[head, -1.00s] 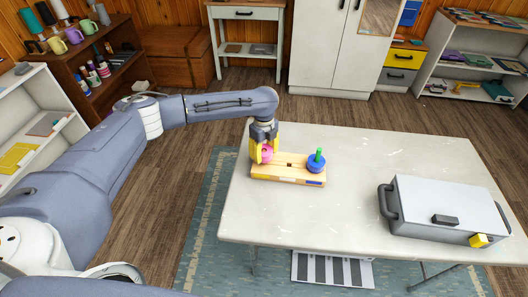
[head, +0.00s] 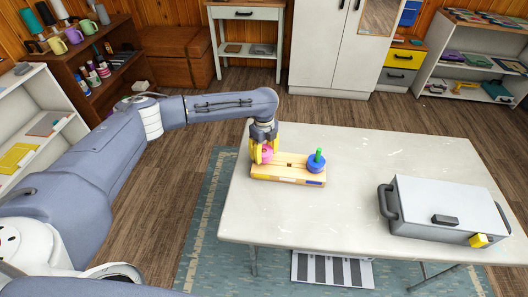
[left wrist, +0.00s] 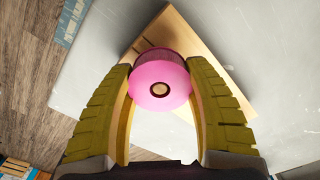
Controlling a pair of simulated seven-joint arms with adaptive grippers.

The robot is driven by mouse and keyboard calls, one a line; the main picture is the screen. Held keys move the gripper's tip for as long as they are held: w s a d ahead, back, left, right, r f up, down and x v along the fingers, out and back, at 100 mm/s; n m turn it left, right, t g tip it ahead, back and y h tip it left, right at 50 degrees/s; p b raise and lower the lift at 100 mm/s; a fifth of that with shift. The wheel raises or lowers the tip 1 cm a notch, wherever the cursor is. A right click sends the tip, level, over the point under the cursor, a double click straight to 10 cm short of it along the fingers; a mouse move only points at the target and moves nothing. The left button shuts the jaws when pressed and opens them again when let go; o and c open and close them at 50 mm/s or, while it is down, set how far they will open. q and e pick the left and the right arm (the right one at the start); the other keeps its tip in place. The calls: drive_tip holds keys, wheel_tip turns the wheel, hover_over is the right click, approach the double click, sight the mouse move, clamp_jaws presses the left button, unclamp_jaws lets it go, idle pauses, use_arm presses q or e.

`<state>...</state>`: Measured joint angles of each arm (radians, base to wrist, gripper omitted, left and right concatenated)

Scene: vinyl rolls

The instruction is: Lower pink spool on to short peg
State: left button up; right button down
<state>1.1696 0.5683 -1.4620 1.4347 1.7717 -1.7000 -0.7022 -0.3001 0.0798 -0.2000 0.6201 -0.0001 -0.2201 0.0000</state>
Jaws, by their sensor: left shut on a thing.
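The pink spool (head: 266,154) is between the yellow fingers of my left gripper (head: 263,154), which is shut on it. They are at the left end of the wooden peg board (head: 287,179). In the left wrist view the pink spool (left wrist: 160,78) sits between the fingertips (left wrist: 160,80), with a tan disc showing in its centre hole. I cannot tell whether that is a peg top or the board. The short peg is not clearly seen in the head view. My right gripper is out of view.
The board lies on a pale table (head: 350,210) near its left edge. A grey case (head: 445,205) with a yellow latch stands at the table's right. The table between board and case is clear.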

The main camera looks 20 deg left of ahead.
use_arm(q)
drive_tip(key=shift+f, duration=0.95)
drive_tip(key=o, duration=2.1)
drive_tip(key=shift+r, duration=4.45)
